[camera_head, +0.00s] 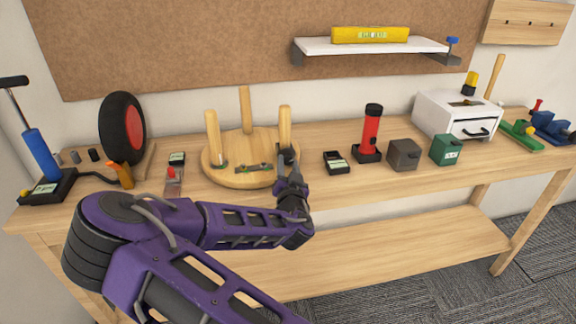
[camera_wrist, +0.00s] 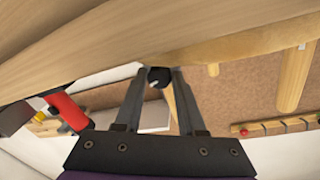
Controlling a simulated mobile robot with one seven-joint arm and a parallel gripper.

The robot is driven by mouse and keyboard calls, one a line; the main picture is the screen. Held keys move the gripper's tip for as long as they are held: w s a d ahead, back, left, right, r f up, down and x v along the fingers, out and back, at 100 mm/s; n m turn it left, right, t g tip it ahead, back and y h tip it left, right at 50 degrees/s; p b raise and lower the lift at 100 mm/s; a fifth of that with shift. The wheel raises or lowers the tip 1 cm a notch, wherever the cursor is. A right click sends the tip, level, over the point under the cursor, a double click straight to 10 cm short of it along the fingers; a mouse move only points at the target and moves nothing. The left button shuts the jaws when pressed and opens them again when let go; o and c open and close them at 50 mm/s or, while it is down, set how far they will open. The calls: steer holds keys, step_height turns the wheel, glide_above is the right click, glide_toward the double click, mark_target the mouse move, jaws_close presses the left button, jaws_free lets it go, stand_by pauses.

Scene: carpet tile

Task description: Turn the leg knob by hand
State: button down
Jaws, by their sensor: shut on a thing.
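A round wooden stool seat (camera_head: 222,174) lies on the workbench with its legs pointing up. It has a left leg (camera_head: 212,136), a back leg (camera_head: 245,108) and a right leg (camera_head: 285,122). My gripper (camera_head: 287,152) reaches the front right of the stool, at the foot of the right leg. In the wrist view, a small black knob (camera_wrist: 158,76) sits between the tips of my gripper (camera_wrist: 158,80), which is shut on it. The knob is largely hidden by my fingers in the head view.
A black tray (camera_head: 336,163), a red flashlight (camera_head: 372,130) and grey (camera_head: 404,155) and green (camera_head: 446,150) boxes stand to the right. A red-topped item (camera_head: 172,180) and a wheel (camera_head: 122,128) are to the left. Bare bench lies around the stool's right front.

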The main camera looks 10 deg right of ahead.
steer(key=shift+d+n+b, duration=0.1)
steer(key=shift+n+b, duration=0.25)
steer(key=shift+n, duration=0.15)
steer(key=shift+f+n+t, duration=0.1)
steer(key=shift+n+t, duration=0.3)
steer(key=shift+n, duration=2)
steer(key=c, duration=0.5)
jaws_free()
